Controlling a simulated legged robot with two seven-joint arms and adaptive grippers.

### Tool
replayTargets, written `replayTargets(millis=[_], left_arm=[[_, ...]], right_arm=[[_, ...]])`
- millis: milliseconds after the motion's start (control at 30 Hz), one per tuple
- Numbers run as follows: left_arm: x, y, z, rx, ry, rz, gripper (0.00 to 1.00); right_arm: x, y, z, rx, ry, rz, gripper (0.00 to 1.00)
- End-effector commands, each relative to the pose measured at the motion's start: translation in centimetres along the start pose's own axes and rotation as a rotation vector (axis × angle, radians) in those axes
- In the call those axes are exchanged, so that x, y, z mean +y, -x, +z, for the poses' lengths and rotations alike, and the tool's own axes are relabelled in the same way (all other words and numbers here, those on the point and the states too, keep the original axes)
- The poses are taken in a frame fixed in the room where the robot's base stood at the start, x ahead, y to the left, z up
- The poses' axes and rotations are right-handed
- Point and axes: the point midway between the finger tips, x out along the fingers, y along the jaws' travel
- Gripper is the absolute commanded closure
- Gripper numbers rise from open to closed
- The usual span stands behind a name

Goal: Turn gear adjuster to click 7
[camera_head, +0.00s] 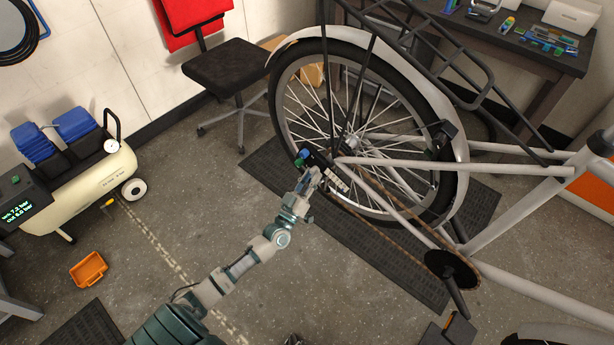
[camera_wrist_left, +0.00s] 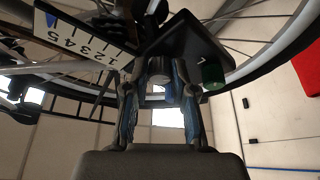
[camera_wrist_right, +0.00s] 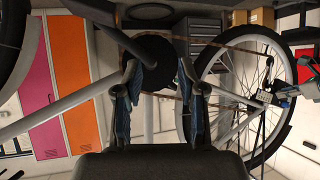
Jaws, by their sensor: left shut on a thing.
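The bike's rear wheel (camera_head: 365,130) fills the upper right of the head view. At its hub, my left gripper (camera_head: 314,176) is at a small dark unit with green and blue parts. In the left wrist view, the left gripper (camera_wrist_left: 160,92) is shut on a grey round knob (camera_wrist_left: 160,66), the gear adjuster, under a black housing (camera_wrist_left: 190,42). Beside it is a white scale plate (camera_wrist_left: 88,40) with numbers 1 to 5 readable and a blue mark near its left end. The current click is not clear. My right gripper (camera_wrist_right: 160,88) is open and empty in the right wrist view.
A green cap (camera_wrist_left: 212,76) sits on the housing beside the left fingers. The chain (camera_head: 395,215) and crank (camera_head: 452,270) lie right of the hub. A compressor (camera_head: 90,180) and an orange tray (camera_head: 89,269) stand at left. The floor between is clear.

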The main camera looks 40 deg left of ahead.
Motion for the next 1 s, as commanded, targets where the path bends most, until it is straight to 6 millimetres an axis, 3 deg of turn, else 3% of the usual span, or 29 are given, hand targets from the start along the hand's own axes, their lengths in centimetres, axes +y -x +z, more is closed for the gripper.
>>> replayTargets(millis=[333, 800, 833, 900, 933, 1000], left_arm=[[0.0, -0.1, -0.4, 0.006, 0.124, -0.054, 1.00], [0.0, -0.1, -0.2, 0.006, 0.140, -0.061, 1.00], [0.0, -0.1, -0.2, 0.006, 0.140, -0.061, 0.72], [0.0, -0.1, -0.2, 0.006, 0.140, -0.060, 0.55], [0.0, -0.1, -0.2, 0.005, 0.140, -0.060, 0.49], [0.0, -0.1, -0.1, 0.004, 0.140, -0.060, 0.49]], right_arm=[[0.9, 2.7, 4.9, -0.315, 0.000, 0.023, 0.60], [1.0, 3.1, 5.8, -0.363, -0.001, 0.025, 0.60], [1.0, 3.1, 5.8, -0.363, -0.001, 0.025, 0.60], [1.0, 3.0, 5.8, -0.362, 0.000, 0.025, 0.60], [1.0, 3.0, 5.8, -0.362, -0.001, 0.025, 0.60], [1.0, 3.0, 5.8, -0.362, -0.001, 0.025, 0.60]])
